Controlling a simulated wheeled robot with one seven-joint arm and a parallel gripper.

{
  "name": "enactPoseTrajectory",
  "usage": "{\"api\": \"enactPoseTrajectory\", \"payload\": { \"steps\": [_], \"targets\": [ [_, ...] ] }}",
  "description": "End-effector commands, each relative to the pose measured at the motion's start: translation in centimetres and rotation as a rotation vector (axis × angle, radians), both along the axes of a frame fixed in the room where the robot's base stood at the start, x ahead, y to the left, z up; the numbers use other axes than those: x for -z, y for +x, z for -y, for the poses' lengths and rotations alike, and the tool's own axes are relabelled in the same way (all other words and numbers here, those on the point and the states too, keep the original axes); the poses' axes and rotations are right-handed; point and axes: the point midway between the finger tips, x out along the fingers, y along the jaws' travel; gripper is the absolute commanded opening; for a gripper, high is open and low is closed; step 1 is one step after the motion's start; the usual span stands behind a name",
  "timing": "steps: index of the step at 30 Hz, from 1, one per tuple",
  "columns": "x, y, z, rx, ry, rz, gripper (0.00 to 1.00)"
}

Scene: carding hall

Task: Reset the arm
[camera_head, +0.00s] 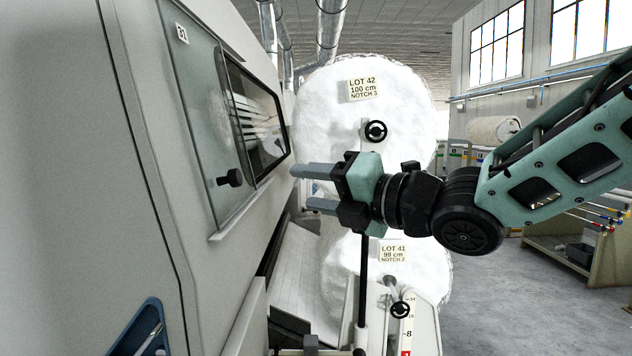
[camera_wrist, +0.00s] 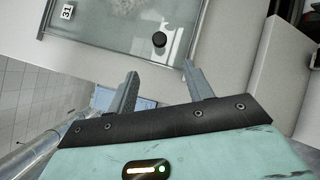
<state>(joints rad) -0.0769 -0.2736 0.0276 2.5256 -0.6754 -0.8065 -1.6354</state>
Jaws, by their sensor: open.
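My gripper (camera_head: 318,188) is open and empty, its two grey fingers pointing left toward the machine's side. In the wrist view my gripper (camera_wrist: 162,92) shows both fingers spread with nothing between them. A sliding glass door (camera_head: 205,125) marked 31 is on the machine panel, with a dark knob (camera_head: 231,178) to the left of my fingertips. In the wrist view the door (camera_wrist: 115,25) and its knob (camera_wrist: 159,40) lie beyond the fingers, apart from them. My teal arm reaches in from the right.
A large white roll labelled LOT 42 (camera_head: 325,95) stands close behind my gripper, with a LOT 41 roll (camera_head: 425,265) below it. Black handwheels (camera_head: 376,131) stick out near them. The machine's wall (camera_head: 60,190) fills the left. Open floor (camera_head: 500,300) lies at right, before a wooden rack (camera_head: 572,252).

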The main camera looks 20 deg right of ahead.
Motion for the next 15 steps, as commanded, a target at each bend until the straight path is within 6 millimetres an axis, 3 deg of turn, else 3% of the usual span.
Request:
{"api": "enactPoseTrajectory", "payload": {
  "steps": [11, 15],
  "targets": [
    [0.0, 0.0, 0.0, 0.000, 0.000, 0.000, 0.51],
    [2.5, 0.3, -0.6, 0.036, 0.073, -0.140, 0.51]
  ]
}}
